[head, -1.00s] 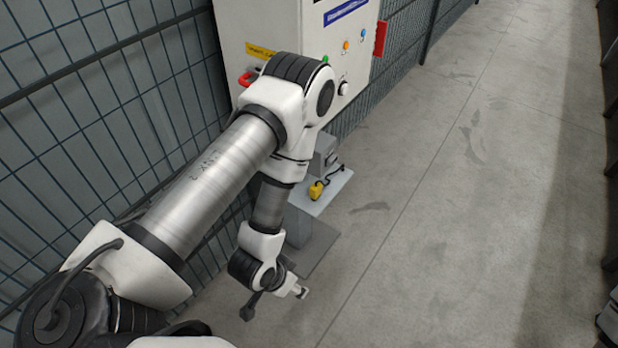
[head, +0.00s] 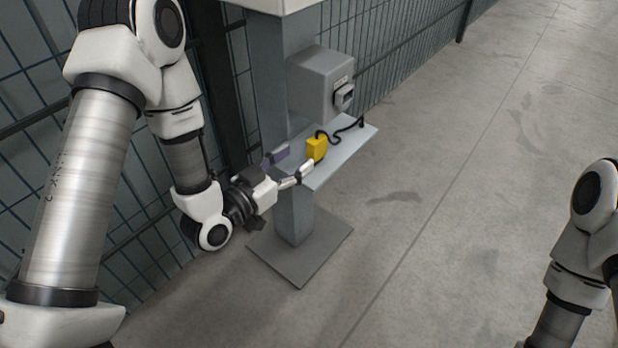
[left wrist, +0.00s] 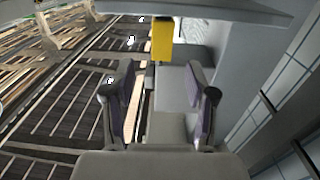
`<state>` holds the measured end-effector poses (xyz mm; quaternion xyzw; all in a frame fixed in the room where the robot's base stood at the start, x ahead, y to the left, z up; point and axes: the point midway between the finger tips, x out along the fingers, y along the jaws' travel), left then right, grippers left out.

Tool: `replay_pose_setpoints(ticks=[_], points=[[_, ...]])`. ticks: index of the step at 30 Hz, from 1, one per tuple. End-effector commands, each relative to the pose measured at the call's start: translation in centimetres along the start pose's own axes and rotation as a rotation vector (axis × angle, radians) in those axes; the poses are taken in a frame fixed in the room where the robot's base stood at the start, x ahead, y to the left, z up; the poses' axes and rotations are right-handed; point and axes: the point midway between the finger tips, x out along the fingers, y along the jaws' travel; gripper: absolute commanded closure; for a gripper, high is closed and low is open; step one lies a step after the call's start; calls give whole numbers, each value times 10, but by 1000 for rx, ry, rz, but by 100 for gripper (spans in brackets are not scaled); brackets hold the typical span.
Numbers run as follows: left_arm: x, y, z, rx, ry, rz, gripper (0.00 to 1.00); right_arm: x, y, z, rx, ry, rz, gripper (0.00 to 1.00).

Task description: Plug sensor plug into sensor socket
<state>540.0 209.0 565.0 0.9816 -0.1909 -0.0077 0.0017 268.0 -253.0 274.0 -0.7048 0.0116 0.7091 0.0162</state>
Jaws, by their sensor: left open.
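The yellow sensor plug (head: 316,148) is on the small grey shelf, with a black cable curling from it to the shelf's far end. The sensor socket (head: 344,96) is on the side of a grey box above the shelf. My left gripper (head: 294,163) is open at the shelf's near edge, its fingers pointing at the plug. In the left wrist view the plug (left wrist: 162,40) shows just beyond the gap between the open fingers (left wrist: 161,82), and nothing is held. The socket cannot be made out there. My right gripper is out of view.
The shelf (head: 345,157) is on a grey post with a floor plate (head: 300,262). The grey socket box (head: 318,82) is mounted above it. A wire mesh fence (head: 385,60) runs behind. The floor to the right is clear up to my right arm.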

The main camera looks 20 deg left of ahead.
Motion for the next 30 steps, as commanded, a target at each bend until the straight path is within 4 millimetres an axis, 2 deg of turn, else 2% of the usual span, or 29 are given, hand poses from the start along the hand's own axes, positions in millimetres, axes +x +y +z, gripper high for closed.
replay_pose_setpoints(ticks=[1, 8, 14, 18, 24, 25, 29, 30], points=[[1, -1, 10, 3, 10, -1, 44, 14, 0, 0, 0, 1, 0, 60], [26, 0, 4, 9, 16, 3, 44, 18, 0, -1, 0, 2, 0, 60], [58, -3, 3, 10, 17, 2, 44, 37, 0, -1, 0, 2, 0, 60], [78, -3, 1, 7, 13, 0, 44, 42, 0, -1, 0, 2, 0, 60], [80, -4, -1, 4, 11, -2, 44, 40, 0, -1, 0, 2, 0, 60], [80, -4, -1, 4, 11, -2, 47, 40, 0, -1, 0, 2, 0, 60], [80, -4, -1, 4, 11, -1, 93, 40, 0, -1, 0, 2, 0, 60], [80, -4, -1, 4, 11, -1, 100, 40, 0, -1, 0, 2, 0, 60]])
